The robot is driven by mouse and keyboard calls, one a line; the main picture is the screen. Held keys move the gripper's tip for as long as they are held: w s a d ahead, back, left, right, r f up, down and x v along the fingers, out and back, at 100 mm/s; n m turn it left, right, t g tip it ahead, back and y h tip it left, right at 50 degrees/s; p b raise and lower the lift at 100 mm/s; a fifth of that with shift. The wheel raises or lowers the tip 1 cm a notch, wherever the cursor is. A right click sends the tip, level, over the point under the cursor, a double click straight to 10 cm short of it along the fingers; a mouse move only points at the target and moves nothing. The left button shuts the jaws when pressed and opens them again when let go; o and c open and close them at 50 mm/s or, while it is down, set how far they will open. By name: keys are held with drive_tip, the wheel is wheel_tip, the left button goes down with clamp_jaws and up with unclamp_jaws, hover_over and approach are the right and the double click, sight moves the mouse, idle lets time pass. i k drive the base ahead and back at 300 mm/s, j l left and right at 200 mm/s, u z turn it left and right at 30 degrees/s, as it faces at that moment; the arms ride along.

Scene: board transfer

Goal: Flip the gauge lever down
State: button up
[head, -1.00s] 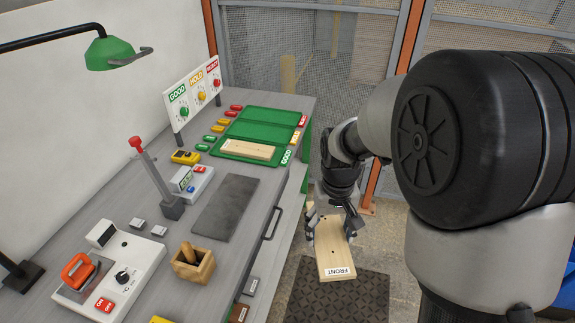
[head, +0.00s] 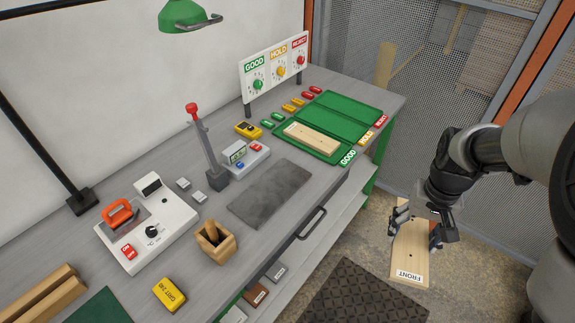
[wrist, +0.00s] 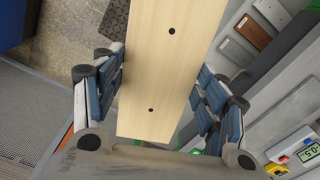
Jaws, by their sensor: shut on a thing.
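The gauge lever (head: 203,135) is a grey arm with a red knob, standing nearly upright, leaning slightly left, from a dark base block (head: 216,179) on the bench. A small grey gauge box (head: 247,158) with a display and coloured buttons stands just right of it. My gripper (head: 416,222) is shut on a pale wooden board (head: 408,258) marked FRONT, held beyond the bench's front edge, right of the lever and well apart from it. In the wrist view the board (wrist: 165,75) lies between both fingers. The lever is not clear there.
A dark grey plate (head: 270,193) lies before the gauge. Green trays (head: 345,115) hold another board (head: 312,138) at the back right. A wooden holder (head: 214,245) and white control box (head: 165,225) stand in front and left of the lever. A green lamp (head: 187,17) hangs above.

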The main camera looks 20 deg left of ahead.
sight(192, 108)
drive_tip(key=i+u, duration=0.15)
drive_tip(key=u, duration=0.3)
drive_tip(key=i+l+u, duration=0.1)
drive_tip(key=u, duration=0.35)
drive_tip(key=i+l+u, duration=0.1)
drive_tip(key=l+u, duration=0.15)
drive_tip(key=u, duration=0.2)
drive_tip(key=i+l+u, duration=0.1)
drive_tip(key=u, duration=0.35)
drive_tip(key=i+l+u, duration=0.5)
drive_tip(key=i, duration=0.15)
